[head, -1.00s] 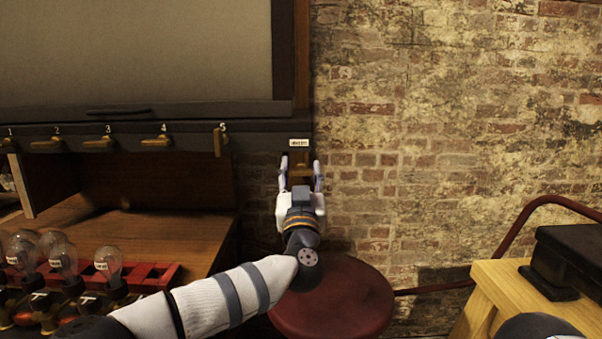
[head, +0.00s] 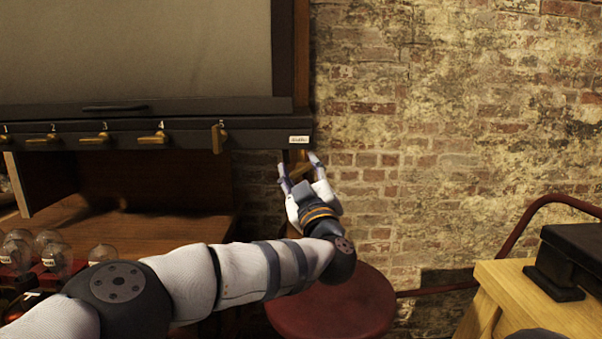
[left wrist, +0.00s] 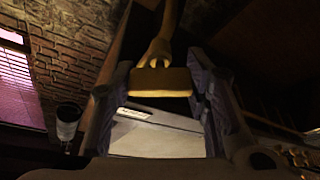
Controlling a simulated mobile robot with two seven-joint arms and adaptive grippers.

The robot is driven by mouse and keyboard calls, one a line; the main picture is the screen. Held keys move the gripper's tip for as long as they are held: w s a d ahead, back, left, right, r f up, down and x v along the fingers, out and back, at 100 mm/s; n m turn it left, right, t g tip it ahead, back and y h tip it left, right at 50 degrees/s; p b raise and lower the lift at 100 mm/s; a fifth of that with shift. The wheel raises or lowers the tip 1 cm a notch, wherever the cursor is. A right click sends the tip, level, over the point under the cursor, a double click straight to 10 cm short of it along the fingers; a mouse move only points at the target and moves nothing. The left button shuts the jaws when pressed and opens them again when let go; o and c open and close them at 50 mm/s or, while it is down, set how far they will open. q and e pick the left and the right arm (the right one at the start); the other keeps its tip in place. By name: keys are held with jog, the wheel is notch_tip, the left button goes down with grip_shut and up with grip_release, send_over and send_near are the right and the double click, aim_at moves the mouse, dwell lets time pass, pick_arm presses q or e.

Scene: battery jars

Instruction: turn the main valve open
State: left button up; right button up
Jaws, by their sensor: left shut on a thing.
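The main valve is a brass handle (head: 297,157) under a small white label (head: 299,139) at the right end of the dark rail; the label's text is too small to read. My left gripper (head: 299,162) reaches up to it from below, its fingers on either side of the handle, tilted to the upper left. In the left wrist view the brass bar (left wrist: 162,83) of the handle, on its stem, sits between the two dark fingers, and the gripper is shut on it. The fingers hide part of the handle in the head view. My right gripper is not in view.
Several brass levers line the rail to the left; the nearest (head: 218,138) hangs upright, the others lie level. Glass bulbs (head: 102,256) stand at lower left. A red round stool (head: 335,305) is below my arm. A wooden table (head: 515,295) bears a black box (head: 575,258).

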pick_arm(q)
jog(key=shift+f+n+y, duration=0.1)
jog(key=shift+n+y, duration=0.2)
jog(key=shift+n, duration=0.1)
jog(key=o, duration=1.2)
jog(key=v, duration=1.2)
jog(key=shift+s+r, duration=0.1)
jog(key=shift+r, duration=0.1)
